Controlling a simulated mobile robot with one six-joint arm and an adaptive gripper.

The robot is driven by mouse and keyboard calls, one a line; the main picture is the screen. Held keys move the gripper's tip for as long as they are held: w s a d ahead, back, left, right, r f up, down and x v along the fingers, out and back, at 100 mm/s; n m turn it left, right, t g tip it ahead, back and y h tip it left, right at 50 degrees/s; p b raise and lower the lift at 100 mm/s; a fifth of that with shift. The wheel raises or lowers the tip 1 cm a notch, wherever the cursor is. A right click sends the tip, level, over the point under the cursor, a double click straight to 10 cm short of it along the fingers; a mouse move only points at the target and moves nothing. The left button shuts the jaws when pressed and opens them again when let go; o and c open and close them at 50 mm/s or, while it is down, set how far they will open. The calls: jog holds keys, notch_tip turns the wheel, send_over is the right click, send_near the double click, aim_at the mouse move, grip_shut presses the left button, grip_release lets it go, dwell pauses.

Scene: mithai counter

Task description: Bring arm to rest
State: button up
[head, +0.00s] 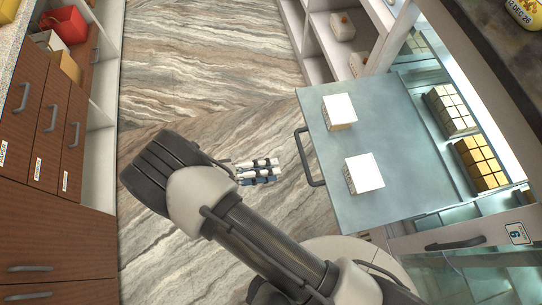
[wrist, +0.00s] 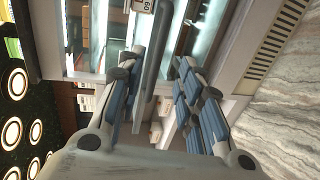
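My gripper (head: 272,171) is in the middle of the head view, at the end of my outstretched arm, over the streaked stone floor. It is just left of a dark pull handle (head: 305,158) on a pale blue-grey shelf panel, and a small gap shows between them. In the wrist view my gripper (wrist: 157,62) has its two blue-padded fingers spread apart. Nothing is held between them. A grey bar (wrist: 160,55) runs through the view between the fingers; I cannot tell if they touch it.
Two white-topped boxes (head: 339,111) (head: 364,173) stand on the panel (head: 325,205). Lit shelves with sweets boxes (head: 481,163) are at right. Brown drawers (head: 55,130) line the left, with a red container (head: 67,26) above. The floor (head: 215,60) between is clear.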

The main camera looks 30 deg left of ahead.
dwell(0.3)
jog(key=w+d+r+m+g+y, duration=0.25)
jog(key=w+d+r+g, duration=0.35)
jog(key=r, duration=0.4)
jog(key=w+d+r+m+g+y, duration=0.1)
jog(key=w+d+r+m+g, duration=0.25)
jog(key=d+r, duration=0.5)
jog(key=s+d+r+m+t+y, duration=0.1)
jog(key=s+d+r+y, duration=0.2)
jog(key=d+r, duration=0.4)
jog(key=s+d+r+m+t+y, duration=0.2)
jog(key=s+d+r+y, duration=0.2)
jog(key=d+r, duration=0.3)
jog(key=s+d, duration=0.1)
jog(key=d, duration=0.1)
jog(key=shift+s+d+r, duration=0.25)
jog(key=shift+d, duration=0.1)
jog(key=shift+o, duration=0.3)
jog(key=shift+y, duration=0.25)
